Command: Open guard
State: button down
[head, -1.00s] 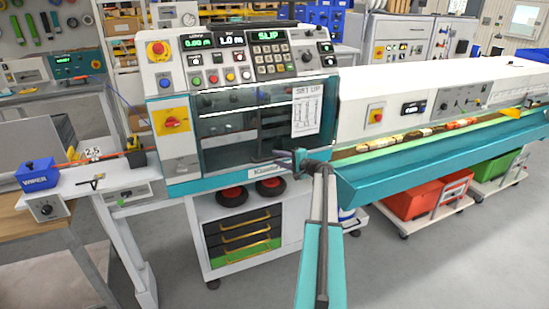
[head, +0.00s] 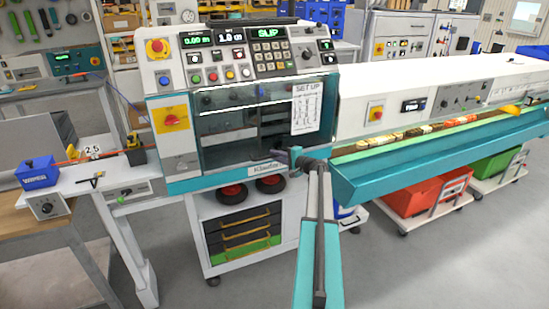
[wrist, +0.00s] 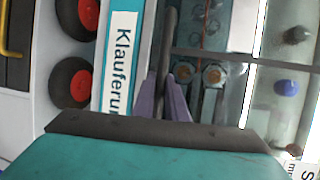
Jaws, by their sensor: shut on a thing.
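The guard (head: 225,130) is a clear, teal-framed window on the front of the machine, with a paper headed "SET UP" (head: 307,108) on its right side. It appears down over the working space. My gripper (head: 285,154) is at its lower edge, right of the white name label. In the wrist view my gripper (wrist: 166,98) has its purple fingers closed on a dark bar, the guard handle (wrist: 170,45). The name label (wrist: 122,65) is beside it. Rollers show through the clear pane. My arm hides part of the lower right front.
A control panel (head: 250,58) with buttons and a lit "SLIP" display is above the guard. A teal trough (head: 440,150) extends right. A drawer unit (head: 243,235) stands below, with black-and-red wheels (head: 233,191) above it. Open floor lies in front.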

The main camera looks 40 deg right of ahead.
jog(key=shift+a, duration=0.1)
jog(key=shift+r, duration=0.5)
jog(key=r, duration=1.2)
jog(key=r+p, duration=0.1)
jog(key=r, duration=2.3)
jog(key=shift+d+r, duration=0.3)
jog(key=c, duration=1.8)
grip_release()
jog(key=shift+f, duration=0.15)
jog(key=shift+o, duration=0.2)
jog(key=shift+s, duration=0.1)
